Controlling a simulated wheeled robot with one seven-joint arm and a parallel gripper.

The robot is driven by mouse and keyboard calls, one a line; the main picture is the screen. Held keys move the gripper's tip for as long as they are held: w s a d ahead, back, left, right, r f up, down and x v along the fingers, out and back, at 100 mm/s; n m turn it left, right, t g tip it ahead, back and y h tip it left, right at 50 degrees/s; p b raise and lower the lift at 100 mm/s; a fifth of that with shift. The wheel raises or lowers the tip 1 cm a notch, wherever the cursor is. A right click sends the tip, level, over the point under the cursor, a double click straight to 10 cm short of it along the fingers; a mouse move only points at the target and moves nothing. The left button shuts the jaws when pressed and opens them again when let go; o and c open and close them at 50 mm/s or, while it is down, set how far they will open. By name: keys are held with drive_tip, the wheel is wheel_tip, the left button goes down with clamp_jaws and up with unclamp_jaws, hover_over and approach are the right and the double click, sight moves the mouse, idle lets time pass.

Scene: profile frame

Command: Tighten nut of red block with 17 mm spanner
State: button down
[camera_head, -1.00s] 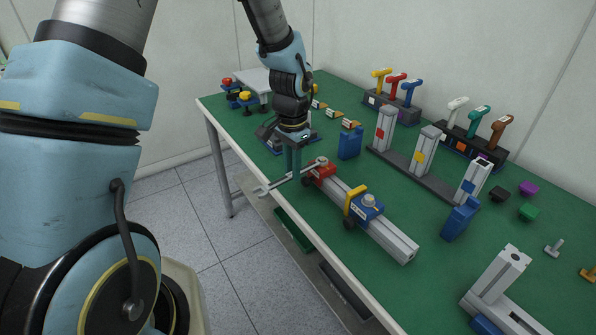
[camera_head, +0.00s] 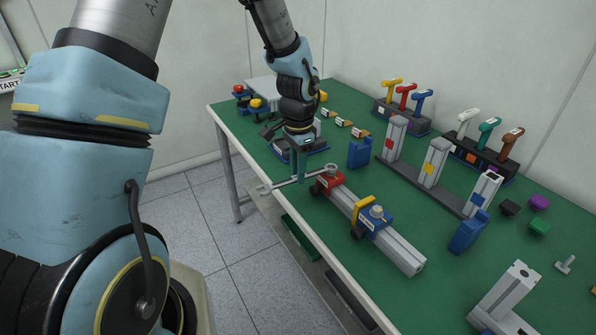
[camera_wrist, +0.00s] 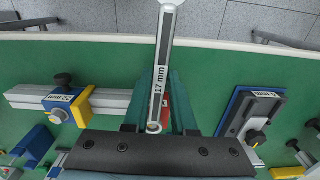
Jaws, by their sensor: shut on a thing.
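The 17 mm spanner (camera_head: 283,184) is a grey double-ended spanner; its "17 mm" label shows in the wrist view (camera_wrist: 161,78). My gripper (camera_head: 301,179) is shut on its handle, and the teal fingers also flank it in the wrist view (camera_wrist: 158,110). One end sticks out past the table's front edge. The other end lies at the top of the red block (camera_head: 329,183), where its nut is. The nut is hidden, so I cannot tell how fully the spanner sits on it. The red block is on a grey profile rail (camera_head: 402,253).
A blue block (camera_head: 377,220) with a yellow clamp sits farther along the rail. A blue-based fixture (camera_wrist: 251,115) stands on the other side of my gripper. Blue holders (camera_head: 359,153), upright profiles (camera_head: 434,160) and racks of coloured-handled tools (camera_head: 403,115) stand behind.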

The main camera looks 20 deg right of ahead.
drive_tip(key=shift+r+p, duration=2.05)
drive_tip(key=shift+r, duration=0.65)
